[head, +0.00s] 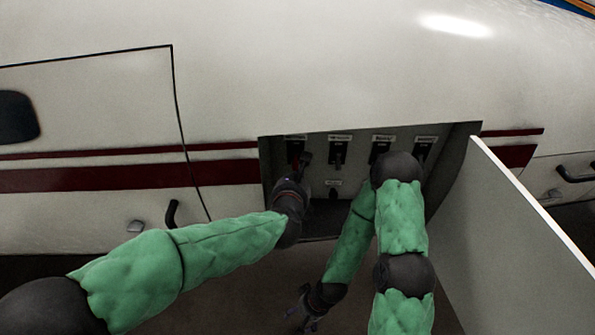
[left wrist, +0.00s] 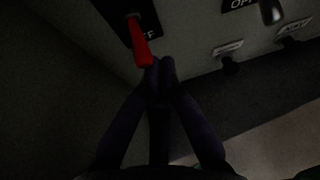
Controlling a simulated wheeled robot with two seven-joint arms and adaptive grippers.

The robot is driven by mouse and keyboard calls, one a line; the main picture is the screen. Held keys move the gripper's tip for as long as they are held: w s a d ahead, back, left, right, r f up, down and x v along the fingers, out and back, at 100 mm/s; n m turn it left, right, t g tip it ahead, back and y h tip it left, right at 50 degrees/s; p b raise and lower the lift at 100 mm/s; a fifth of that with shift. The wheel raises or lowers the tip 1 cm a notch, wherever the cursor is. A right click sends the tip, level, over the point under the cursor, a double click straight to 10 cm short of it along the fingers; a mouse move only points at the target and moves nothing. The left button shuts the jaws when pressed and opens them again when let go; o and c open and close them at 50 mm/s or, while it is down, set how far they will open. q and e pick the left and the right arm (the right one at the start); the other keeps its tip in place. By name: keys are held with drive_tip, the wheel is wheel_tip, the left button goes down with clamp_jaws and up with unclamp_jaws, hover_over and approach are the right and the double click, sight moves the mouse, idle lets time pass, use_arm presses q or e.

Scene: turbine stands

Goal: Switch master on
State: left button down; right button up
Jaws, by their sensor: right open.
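A recessed switch panel (head: 353,149) sits in the side of the white fuselage. Its leftmost switch has a red lever (head: 295,150); in the left wrist view the red lever (left wrist: 140,45) points down, beside a partly hidden label ending in "FF". My left gripper (head: 305,160) is inside the recess at that lever. In the left wrist view my left gripper (left wrist: 160,72) has its fingertips together, just right of the lever's lower end; whether they touch it I cannot tell. My right gripper (head: 302,308) is open and empty, low in front of the fuselage.
More black switches (head: 338,150) are in the panel to the right, with a small labelled knob (head: 334,194) below. An open white door panel (head: 510,230) stands right of the recess. My right arm covers part of the panel's right side.

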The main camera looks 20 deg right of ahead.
use_arm(q)
drive_tip(key=shift+s+r+g+y+p, duration=0.1)
drive_tip(key=shift+r+g+y+p, duration=0.55)
drive_tip(key=shift+p, duration=2.7)
drive_tip(key=shift+s+r+g+h+p, duration=0.1)
drive_tip(key=shift+r+g+p, duration=0.2)
drive_tip(key=shift+g+p, duration=1.95)
drive_tip(key=t+p, duration=0.2)
drive_tip(key=shift+r+p, duration=0.1)
drive_tip(key=shift+p, duration=0.2)
drive_tip(key=p, duration=0.4)
drive_tip(key=shift+s+r+g+y, duration=0.1)
drive_tip(key=shift+r+g+y, duration=0.15)
drive_tip(key=shift+r+g, duration=0.15)
drive_tip(key=shift+r+p, duration=0.75)
drive_tip(key=shift+p, duration=0.05)
drive_tip(key=shift+r, duration=0.1)
